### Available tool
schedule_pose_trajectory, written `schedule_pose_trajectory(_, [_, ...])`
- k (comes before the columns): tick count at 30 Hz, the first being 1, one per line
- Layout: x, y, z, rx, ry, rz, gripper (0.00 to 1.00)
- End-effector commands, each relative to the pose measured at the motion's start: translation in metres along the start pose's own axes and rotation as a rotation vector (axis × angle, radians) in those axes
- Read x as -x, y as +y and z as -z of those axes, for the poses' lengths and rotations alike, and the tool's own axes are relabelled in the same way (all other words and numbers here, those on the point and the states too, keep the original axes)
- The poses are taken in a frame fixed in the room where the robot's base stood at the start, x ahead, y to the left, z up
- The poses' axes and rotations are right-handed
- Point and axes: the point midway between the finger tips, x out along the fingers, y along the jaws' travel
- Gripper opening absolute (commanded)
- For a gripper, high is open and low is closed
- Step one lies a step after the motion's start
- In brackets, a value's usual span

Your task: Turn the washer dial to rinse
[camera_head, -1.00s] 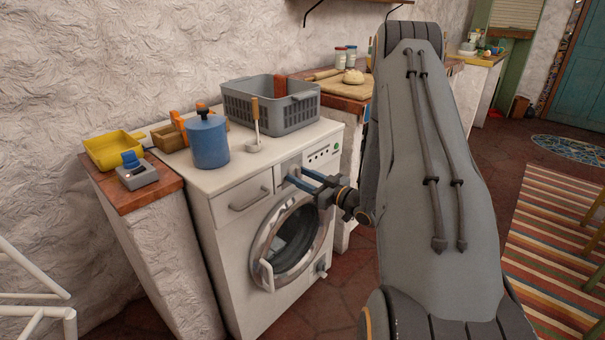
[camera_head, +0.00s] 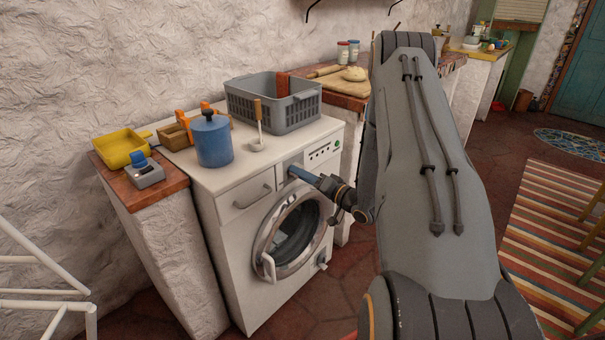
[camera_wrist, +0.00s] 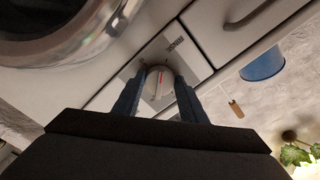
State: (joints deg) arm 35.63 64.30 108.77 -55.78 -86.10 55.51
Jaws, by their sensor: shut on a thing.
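The white washer (camera_head: 228,206) stands against the wall with its round door closed. Its dial (camera_wrist: 158,88) shows in the wrist view as a round light knob with a red mark, on a pale panel with a small dark label beside it. My gripper (camera_wrist: 157,80) has its two blue fingers on either side of the dial, shut on it. In the head view my gripper (camera_head: 302,174) reaches the upper front of the washer, and the dial is hidden behind it.
A blue canister (camera_head: 213,143), a ladle (camera_head: 258,125) and a grey basket (camera_head: 272,107) stand on the washer top. The drawer handle (camera_head: 254,197) and door handle (camera_head: 268,267) stick out from the front. Open floor lies in front.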

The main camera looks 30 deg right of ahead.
Motion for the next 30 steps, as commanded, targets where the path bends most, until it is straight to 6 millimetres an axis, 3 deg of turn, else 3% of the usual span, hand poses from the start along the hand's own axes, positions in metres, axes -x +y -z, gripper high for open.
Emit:
schedule_pose_trajectory(12, [0.0002, -0.0007, -0.0012, -0.175, -0.002, -0.001, 0.16])
schedule_pose_trajectory(28, [0.0002, -0.0006, -0.0013, -0.196, -0.002, -0.001, 0.16])
schedule_pose_trajectory(29, [0.0002, -0.0006, -0.0013, -0.196, -0.002, -0.001, 0.43])
schedule_pose_trajectory(30, [0.0002, -0.0006, -0.0012, -0.195, -0.002, -0.001, 0.50])
